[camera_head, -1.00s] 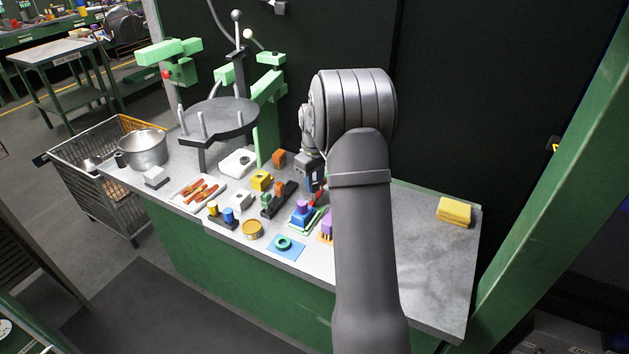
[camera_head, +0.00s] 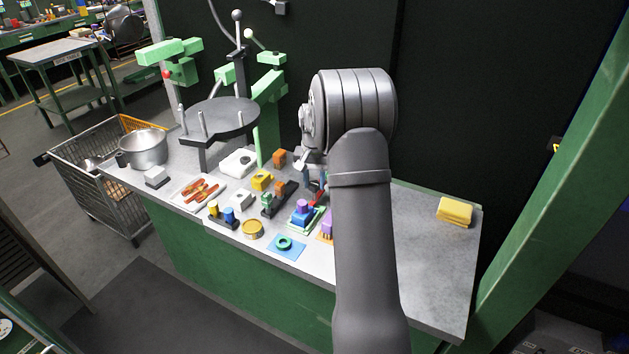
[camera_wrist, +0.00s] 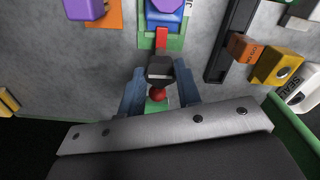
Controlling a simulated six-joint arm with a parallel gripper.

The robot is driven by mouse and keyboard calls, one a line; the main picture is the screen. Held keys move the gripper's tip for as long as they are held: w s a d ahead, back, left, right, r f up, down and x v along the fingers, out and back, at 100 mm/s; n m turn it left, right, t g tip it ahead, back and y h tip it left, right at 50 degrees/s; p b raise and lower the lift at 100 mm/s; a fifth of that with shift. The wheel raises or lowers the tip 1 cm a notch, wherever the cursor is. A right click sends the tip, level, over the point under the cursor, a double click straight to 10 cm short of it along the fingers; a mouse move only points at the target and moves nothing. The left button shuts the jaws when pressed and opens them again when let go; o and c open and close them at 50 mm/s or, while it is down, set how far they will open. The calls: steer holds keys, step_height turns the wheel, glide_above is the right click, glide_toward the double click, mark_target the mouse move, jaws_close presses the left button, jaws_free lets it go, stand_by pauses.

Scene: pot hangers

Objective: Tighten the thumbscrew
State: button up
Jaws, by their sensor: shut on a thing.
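My gripper (camera_wrist: 159,72) is shut on a dark, block-like part (camera_wrist: 160,68) between its two blue fingers in the wrist view. A red bar (camera_wrist: 161,40) runs from this part to a blue block (camera_wrist: 165,18) on a green plate (camera_wrist: 174,42). A red ball-shaped end (camera_wrist: 157,94) shows between the fingers, nearer the wrist. I cannot tell for sure which piece is the thumbscrew. In the head view, the blue block (camera_head: 301,214) carries a purple knob (camera_head: 302,203), with the red bar (camera_head: 318,199) beside it. My arm hides part of this area.
A purple knob on an orange plate (camera_wrist: 103,14) is close by. A dark rail (camera_wrist: 228,45) with an orange block (camera_wrist: 243,47) and a yellow block (camera_wrist: 277,66) lie to the right in the wrist view. A yellow sponge-like block (camera_head: 454,211) sits on the bench's clear right part.

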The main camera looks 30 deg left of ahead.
mark_target(314, 184)
steer(key=shift+a+r+m, duration=0.1)
steer(key=shift+m, duration=1)
steer(key=shift+w, duration=0.1)
steer(key=o, duration=1)
step_height(314, 184, up, 17)
steer(key=shift+r, duration=0.2)
steer(key=shift+f, duration=0.15)
step_height(314, 184, down, 17)
steer(key=shift+f, duration=0.15)
